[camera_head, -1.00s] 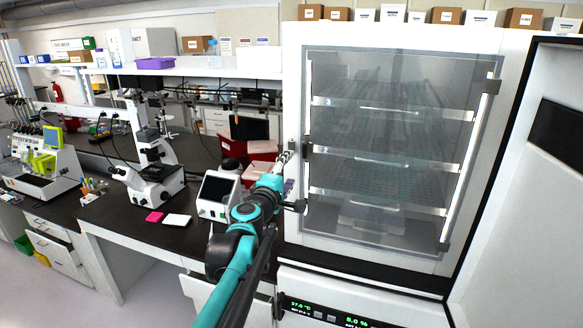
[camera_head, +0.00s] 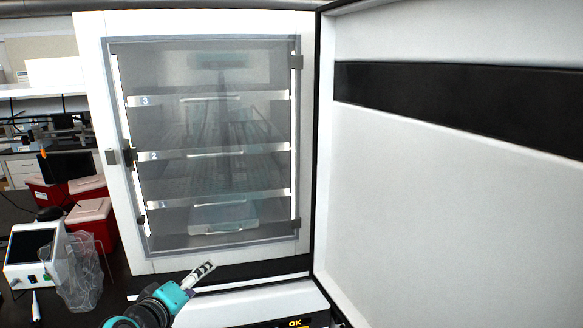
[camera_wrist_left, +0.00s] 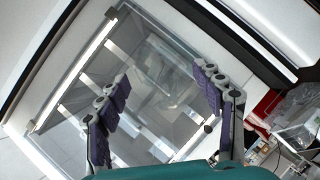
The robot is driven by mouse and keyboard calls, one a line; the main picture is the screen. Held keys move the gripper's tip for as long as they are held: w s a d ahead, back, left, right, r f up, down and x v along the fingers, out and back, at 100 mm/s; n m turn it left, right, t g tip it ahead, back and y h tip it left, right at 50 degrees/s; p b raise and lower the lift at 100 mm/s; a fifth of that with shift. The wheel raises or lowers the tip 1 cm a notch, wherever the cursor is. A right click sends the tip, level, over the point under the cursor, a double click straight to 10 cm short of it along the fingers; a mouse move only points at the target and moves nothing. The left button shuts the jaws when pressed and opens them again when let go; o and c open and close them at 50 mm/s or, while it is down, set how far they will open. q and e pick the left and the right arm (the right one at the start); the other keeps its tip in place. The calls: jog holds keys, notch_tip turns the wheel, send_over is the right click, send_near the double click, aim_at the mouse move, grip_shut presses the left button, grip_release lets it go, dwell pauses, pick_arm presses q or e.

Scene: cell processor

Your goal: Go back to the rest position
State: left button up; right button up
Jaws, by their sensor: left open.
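My left gripper (camera_head: 200,273) points up and to the right at the bottom of the head view, in front of the lower edge of the incubator (camera_head: 92,60). In the left wrist view its two purple-padded fingers (camera_wrist_left: 161,80) are spread apart with nothing between them. The incubator's inner glass door (camera_head: 215,120) is shut; it also shows in the left wrist view (camera_wrist_left: 165,95). Shelves and a clear tray (camera_head: 222,217) show behind the glass. My right gripper is not in view.
The incubator's white outer door (camera_head: 440,210) stands open and fills the right side. On the bench at left are a small device with a dark screen (camera_head: 30,250), clear bags or containers (camera_head: 78,275) and red bins (camera_head: 88,222). A display panel (camera_head: 295,323) shows below the incubator.

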pick_arm(q)
jog(key=s+d+f+m+g+b, duration=0.1)
jog(key=s+f+m+g+b, duration=0.1)
jog(key=s+f, duration=0.4)
jog(key=s+d+f+m+g+y+b, duration=0.1)
jog(key=s+f+m+b, duration=0.3)
jog(key=f, duration=1.1)
jog(key=s+d+f+m+g+y+b, duration=0.1)
jog(key=s+f+m+g+b, duration=0.2)
jog(key=s+f+b, duration=0.4)
notch_tip(320, 180, down, 4)
jog(key=shift+s+d+f+g, duration=0.25)
jog(key=shift+s+d+g, duration=0.15)
jog(key=shift+s, duration=0.3)
